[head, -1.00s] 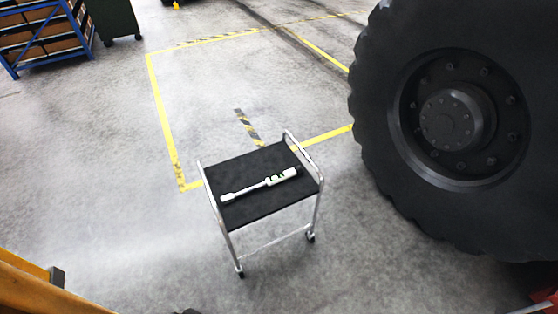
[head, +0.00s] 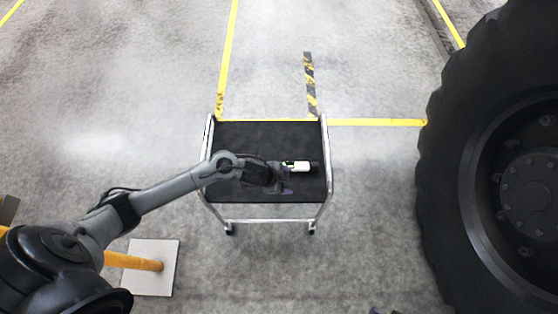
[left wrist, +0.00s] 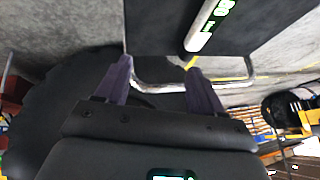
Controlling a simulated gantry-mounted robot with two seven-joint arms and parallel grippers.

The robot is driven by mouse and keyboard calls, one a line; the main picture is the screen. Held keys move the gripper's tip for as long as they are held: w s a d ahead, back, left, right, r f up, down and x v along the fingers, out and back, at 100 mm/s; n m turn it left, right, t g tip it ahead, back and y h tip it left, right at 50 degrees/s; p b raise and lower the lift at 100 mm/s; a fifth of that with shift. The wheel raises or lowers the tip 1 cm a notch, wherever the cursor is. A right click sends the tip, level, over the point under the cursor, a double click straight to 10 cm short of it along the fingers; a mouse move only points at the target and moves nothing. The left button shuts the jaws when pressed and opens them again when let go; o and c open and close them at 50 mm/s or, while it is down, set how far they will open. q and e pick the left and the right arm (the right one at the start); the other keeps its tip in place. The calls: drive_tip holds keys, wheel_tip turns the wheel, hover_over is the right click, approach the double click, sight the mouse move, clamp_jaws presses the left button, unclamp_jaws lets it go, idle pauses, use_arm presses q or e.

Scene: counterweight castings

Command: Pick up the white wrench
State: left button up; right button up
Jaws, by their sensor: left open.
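The white wrench (head: 300,167) lies on the black top of a small cart. In the head view only its right part with the white and green grip shows; my left arm hides the rest. My left gripper (head: 284,181) is over the cart top, close to the wrench. In the left wrist view the wrench (left wrist: 207,28) runs in from the top edge and ends near the right fingertip. The two purple fingers of my left gripper (left wrist: 158,66) are apart with nothing between them. My right gripper is not clearly in view.
The cart (head: 250,134) has metal side rails that rise above its top at left and right. A huge black tyre (head: 465,140) stands to the right. Yellow floor lines (head: 375,122) run behind the cart. The floor around it is mostly clear.

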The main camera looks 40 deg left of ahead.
use_arm(q)
drive_tip(key=a+g, duration=0.1)
drive_tip(key=a, duration=0.4)
drive_tip(key=w+a+f+g, duration=0.1)
drive_tip(key=a, duration=0.4)
drive_tip(key=w+a+g+b, duration=0.1)
drive_tip(key=a, duration=0.4)
drive_tip(key=shift+w+f, duration=0.2)
drive_tip(key=shift+f, duration=0.15)
drive_tip(key=shift+h, duration=0.3)
drive_tip(key=b+x, duration=0.1)
drive_tip(key=x, duration=0.3)
drive_tip(key=shift+w+d+f+b, duration=0.1)
drive_tip(key=shift+f+b, duration=0.1)
drive_tip(key=shift+b, duration=0.15)
drive_tip(key=shift+b+x, duration=1.35)
drive_tip(key=shift+x, duration=1.4)
